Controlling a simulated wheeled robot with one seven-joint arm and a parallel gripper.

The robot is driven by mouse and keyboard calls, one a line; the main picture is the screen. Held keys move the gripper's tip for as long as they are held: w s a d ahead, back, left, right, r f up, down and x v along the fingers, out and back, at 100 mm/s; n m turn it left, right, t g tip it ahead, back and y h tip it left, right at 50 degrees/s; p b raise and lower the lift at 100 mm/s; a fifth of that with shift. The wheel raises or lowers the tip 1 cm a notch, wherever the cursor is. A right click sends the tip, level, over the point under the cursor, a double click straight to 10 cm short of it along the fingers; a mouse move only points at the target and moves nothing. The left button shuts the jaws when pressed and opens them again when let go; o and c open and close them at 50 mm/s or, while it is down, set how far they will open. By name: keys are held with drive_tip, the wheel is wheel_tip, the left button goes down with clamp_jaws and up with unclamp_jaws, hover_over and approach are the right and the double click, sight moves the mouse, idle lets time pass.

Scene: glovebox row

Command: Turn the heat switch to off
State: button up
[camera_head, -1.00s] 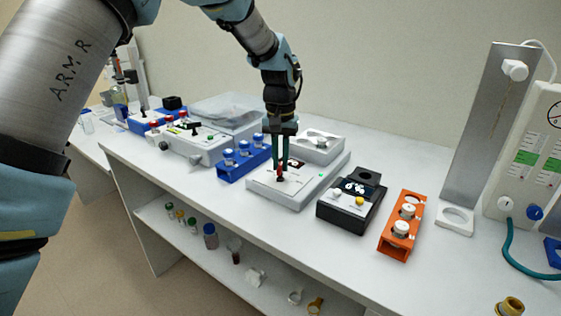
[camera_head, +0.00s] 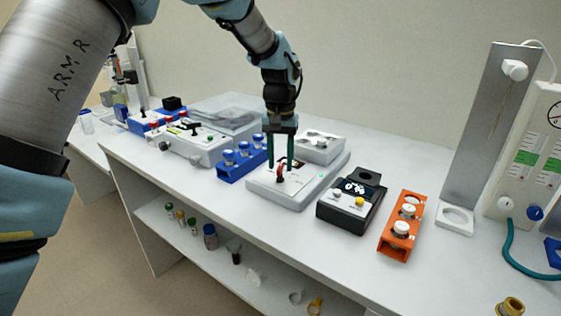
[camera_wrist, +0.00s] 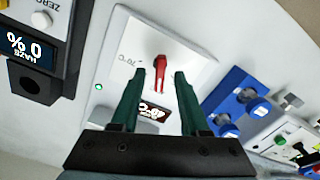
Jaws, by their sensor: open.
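The heat switch is a small red lever (camera_head: 281,173) on top of a white, box-shaped heater unit (camera_head: 272,197) on the bench. In the wrist view, the red lever (camera_wrist: 161,68) stands out from the unit's white top plate (camera_wrist: 122,52), beside a lit digital display (camera_wrist: 152,112) whose digits I cannot read surely. A small green light (camera_wrist: 98,87) glows on the plate. My gripper (camera_head: 281,168) is over the unit with its green fingers pointing down. In the wrist view, its open fingertips (camera_wrist: 160,75) lie on either side of the lever, with gaps showing.
A blue vial rack (camera_head: 240,160) stands close left of the unit. A black haze meter (camera_head: 351,203) and an orange rack (camera_head: 401,228) stand to its right. A grey-white tray (camera_head: 318,148) sits behind. The bench front is clear.

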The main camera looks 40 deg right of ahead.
sight(280, 166)
wheel_tip(280, 166, up, 10)
drive_tip(key=b, duration=0.2)
drive_tip(key=shift+r, duration=0.25)
idle(0.3)
drive_tip(key=w+a+f+n, duration=0.2)
drive_tip(key=w+a, duration=0.2)
drive_tip(key=a, duration=0.5)
drive_tip(key=w+a+f+n, duration=0.15)
drive_tip(key=w+a, duration=0.25)
drive_tip(key=a, duration=0.5)
drive_tip(key=w+a+f+n, duration=0.2)
drive_tip(key=w+a, duration=0.2)
drive_tip(key=a, duration=0.6)
drive_tip(key=s+a+f+n, duration=0.2)
drive_tip(key=s+a, duration=0.2)
drive_tip(key=a, duration=0.6)
drive_tip(key=s+a+f+n+t, duration=0.1)
drive_tip(key=s+a+f+n, duration=0.1)
drive_tip(key=a, duration=0.9)
drive_tip(key=shift+s+f+t, duration=0.3)
drive_tip(key=shift+s+f, duration=0.25)
drive_tip(key=shift+s, duration=0.6)
